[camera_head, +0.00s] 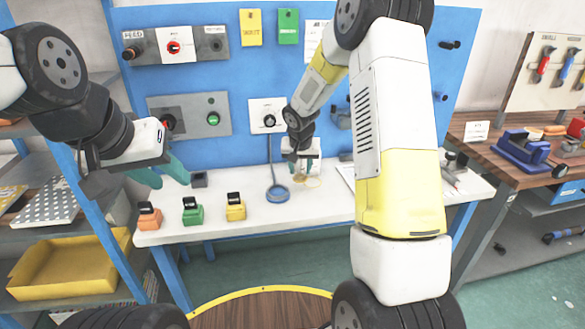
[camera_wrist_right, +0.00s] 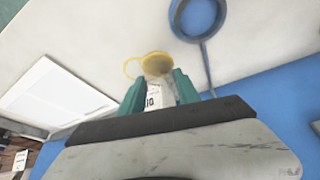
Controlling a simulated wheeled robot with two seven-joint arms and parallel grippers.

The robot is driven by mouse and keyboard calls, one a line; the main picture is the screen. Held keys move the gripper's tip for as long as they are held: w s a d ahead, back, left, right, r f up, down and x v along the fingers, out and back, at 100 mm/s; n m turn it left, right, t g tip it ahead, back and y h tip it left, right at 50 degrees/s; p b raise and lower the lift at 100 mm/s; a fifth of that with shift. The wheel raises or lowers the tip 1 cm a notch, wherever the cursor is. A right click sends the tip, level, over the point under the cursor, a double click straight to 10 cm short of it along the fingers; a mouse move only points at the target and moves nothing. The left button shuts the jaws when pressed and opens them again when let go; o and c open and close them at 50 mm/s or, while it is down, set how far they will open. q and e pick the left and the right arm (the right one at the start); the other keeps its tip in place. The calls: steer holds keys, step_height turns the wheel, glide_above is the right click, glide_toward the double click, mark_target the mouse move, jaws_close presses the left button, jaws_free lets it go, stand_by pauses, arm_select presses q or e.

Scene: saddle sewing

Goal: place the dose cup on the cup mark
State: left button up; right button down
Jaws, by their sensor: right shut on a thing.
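My right gripper (camera_head: 301,172) is over the white bench, and its teal fingers (camera_wrist_right: 160,88) show in the right wrist view. They are shut on the dose cup (camera_wrist_right: 158,96), a small pale cup with dark lettering and a tan round end. A thin yellow ring (camera_wrist_right: 132,69), apparently the cup mark, shows beside the cup and is partly hidden by it. The ring also shows in the head view (camera_head: 314,183). I cannot tell whether the cup touches the bench. My left gripper (camera_head: 172,183) is open and empty above the bench's left part.
A blue ring (camera_head: 278,194) lies left of the cup on the white bench (camera_head: 330,208). Orange (camera_head: 149,216), green (camera_head: 193,211) and yellow (camera_head: 235,207) blocks with black tops stand along the front left. A blue panel (camera_head: 240,75) with switches rises behind.

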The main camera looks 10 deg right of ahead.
mark_target(300, 177)
steer(key=shift+f, duration=1.75)
steer(key=shift+f, duration=0.15)
steer(key=c, duration=0.9)
jaws_free()
